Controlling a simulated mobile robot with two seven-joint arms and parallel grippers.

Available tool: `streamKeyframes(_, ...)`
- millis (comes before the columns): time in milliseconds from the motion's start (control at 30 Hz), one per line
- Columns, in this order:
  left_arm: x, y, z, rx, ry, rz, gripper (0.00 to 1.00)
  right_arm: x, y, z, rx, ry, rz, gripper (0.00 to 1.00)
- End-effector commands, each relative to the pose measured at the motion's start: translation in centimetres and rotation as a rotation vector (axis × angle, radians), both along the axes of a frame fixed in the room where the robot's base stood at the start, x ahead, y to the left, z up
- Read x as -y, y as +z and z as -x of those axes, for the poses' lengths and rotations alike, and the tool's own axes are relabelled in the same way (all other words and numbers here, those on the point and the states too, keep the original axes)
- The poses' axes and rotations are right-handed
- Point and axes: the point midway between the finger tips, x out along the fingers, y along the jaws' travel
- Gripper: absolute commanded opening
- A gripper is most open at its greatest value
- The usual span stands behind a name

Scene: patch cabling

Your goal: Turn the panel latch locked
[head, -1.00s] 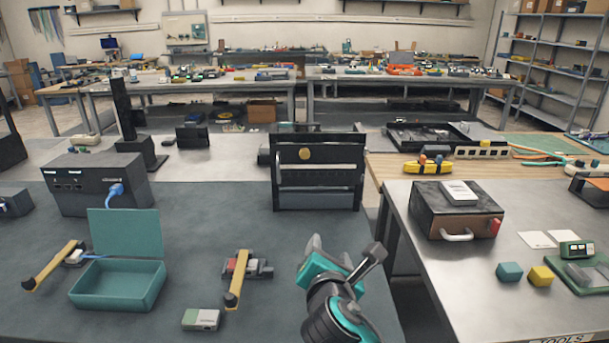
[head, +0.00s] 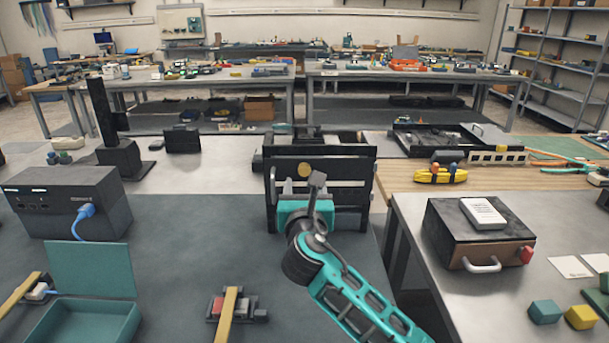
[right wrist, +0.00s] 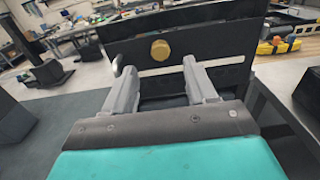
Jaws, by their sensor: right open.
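The black panel (head: 345,167) stands upright at the back edge of the dark work table, with a round brass knob (head: 305,170) on its upper face. A pale bar crosses the panel below the knob, partly hidden by my right gripper. My right gripper (head: 306,203) is in front of the panel, just below the knob in the head view. In the right wrist view the gripper (right wrist: 158,64) is open, its two fingers pointing at the panel, with the brass knob (right wrist: 160,50) showing between and beyond them. No contact is visible. My left gripper is not in view.
A dark box with a blue cable (head: 75,205) stands at left. A teal open box (head: 85,322) and a yellow-handled part (head: 228,313) lie at the front. The dark table between is clear.

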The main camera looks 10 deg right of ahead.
Motion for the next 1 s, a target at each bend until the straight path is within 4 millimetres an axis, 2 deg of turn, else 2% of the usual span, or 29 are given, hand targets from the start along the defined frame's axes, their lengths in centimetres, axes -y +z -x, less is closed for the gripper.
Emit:
streamKeyframes(33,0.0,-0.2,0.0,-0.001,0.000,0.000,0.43,0.2,0.0,-1.1,0.001,-0.001,-0.001,0.56)
streamKeyframes(200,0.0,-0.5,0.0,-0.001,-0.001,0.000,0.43,0.8,0.0,-3.7,0.000,-0.001,-0.002,0.56)
streamKeyframes(400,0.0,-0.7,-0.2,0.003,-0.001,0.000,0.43,1.1,0.0,-5.5,0.000,0.000,-0.002,0.56)
streamKeyframes(800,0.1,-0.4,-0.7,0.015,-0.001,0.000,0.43,1.2,0.0,-6.0,0.000,0.001,-0.003,0.56)
streamKeyframes(1000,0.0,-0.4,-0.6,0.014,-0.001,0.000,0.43,1.2,0.0,-6.0,-0.001,0.001,-0.002,0.37)
